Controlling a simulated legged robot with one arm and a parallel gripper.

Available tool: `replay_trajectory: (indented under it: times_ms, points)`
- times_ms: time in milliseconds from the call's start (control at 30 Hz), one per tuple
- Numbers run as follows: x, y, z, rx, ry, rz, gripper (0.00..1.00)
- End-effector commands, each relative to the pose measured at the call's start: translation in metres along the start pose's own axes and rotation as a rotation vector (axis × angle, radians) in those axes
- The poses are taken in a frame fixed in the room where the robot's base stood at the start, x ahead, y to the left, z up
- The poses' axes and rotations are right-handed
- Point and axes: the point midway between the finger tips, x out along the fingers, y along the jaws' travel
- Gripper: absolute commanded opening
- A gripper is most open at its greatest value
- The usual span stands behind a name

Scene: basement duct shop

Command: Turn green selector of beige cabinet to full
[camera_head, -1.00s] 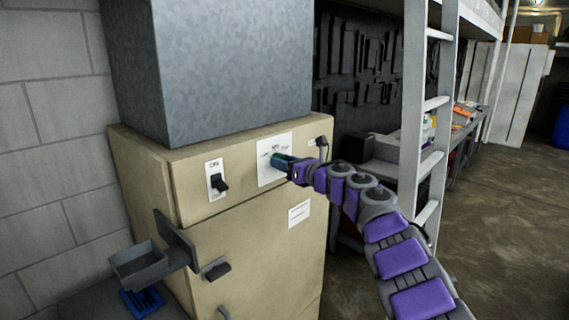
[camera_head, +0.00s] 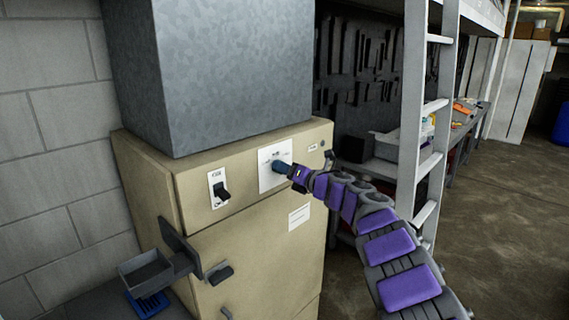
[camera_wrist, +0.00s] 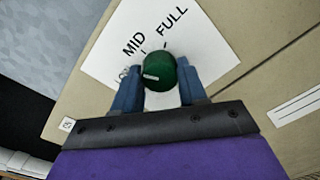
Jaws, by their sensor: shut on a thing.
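The beige cabinet (camera_head: 250,245) stands against the block wall. A white label plate (camera_head: 265,180) is on its upper front. In the wrist view the green selector (camera_wrist: 160,75) sits on the plate (camera_wrist: 225,50), marked MID and FULL, with a partly hidden label at left. The selector's short white mark points left, toward that partly hidden label and away from FULL. My gripper (camera_wrist: 159,84) is shut on the green selector, one blue finger on each side. In the head view my gripper (camera_head: 282,168) reaches the plate from the right and hides the selector.
A black toggle switch (camera_head: 222,191) is left of the plate. A dark handle (camera_head: 219,273) and a grey tray (camera_head: 155,270) stick out lower left. A grey metal duct (camera_head: 220,75) rises above the cabinet. A ladder (camera_head: 414,120) stands to the right, with open floor beyond.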

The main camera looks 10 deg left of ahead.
Motion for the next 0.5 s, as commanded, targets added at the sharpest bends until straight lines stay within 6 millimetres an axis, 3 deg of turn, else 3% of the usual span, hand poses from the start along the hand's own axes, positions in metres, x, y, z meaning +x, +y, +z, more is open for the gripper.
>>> replay_trajectory:
  times_ms: [500]
  points:
    - [-0.0008,-0.0009,0.0041,0.497,0.007,-0.005,0.11]
